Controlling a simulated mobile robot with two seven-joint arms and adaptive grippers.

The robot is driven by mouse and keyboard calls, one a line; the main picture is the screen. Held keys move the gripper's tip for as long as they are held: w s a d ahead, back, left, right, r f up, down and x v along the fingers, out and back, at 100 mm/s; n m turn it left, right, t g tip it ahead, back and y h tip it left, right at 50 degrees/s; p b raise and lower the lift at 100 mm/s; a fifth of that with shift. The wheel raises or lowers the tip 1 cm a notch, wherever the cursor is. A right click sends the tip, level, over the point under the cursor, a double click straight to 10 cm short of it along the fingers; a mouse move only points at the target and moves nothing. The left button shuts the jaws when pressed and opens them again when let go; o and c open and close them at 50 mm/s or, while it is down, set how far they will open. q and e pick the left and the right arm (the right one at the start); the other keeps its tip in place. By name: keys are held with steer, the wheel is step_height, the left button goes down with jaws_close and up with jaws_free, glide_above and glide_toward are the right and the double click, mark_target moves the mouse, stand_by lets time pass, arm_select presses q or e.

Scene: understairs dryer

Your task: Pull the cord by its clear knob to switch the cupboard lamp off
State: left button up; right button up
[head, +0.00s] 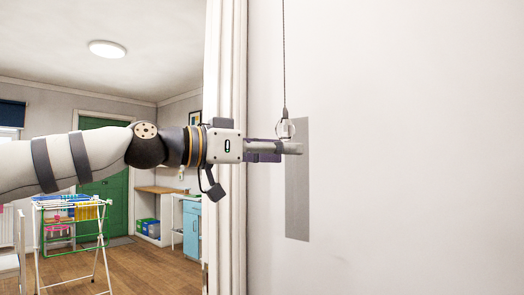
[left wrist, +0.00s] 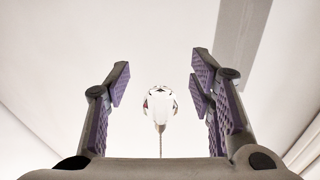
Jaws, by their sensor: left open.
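The thin dark cord (head: 284,60) hangs from above the top edge of the head view, in front of a pale wall. At its lower end is the clear knob (head: 287,129), its lower part hidden by my left gripper (head: 288,148). That gripper reaches in level from the left. In the left wrist view the clear knob (left wrist: 160,103) shows between the two spread, purple-padded fingers of the left gripper (left wrist: 159,70), with a gap on each side. The cord (left wrist: 160,145) runs from it toward the palm side of the picture. My right gripper is not in view. The cupboard lamp is not identifiable.
A grey vertical strip (head: 297,205) is on the wall just behind the fingers. A white door frame (head: 226,255) stands behind my left wrist. Beyond it are a drying rack (head: 72,235), a green door (head: 118,190) and a round ceiling light (head: 107,49). The wall to the right is bare.

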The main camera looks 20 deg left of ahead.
arm_select(q)
steer(key=v, duration=1)
steer(key=shift+s+a, duration=0.15)
steer(key=shift+s, duration=0.05)
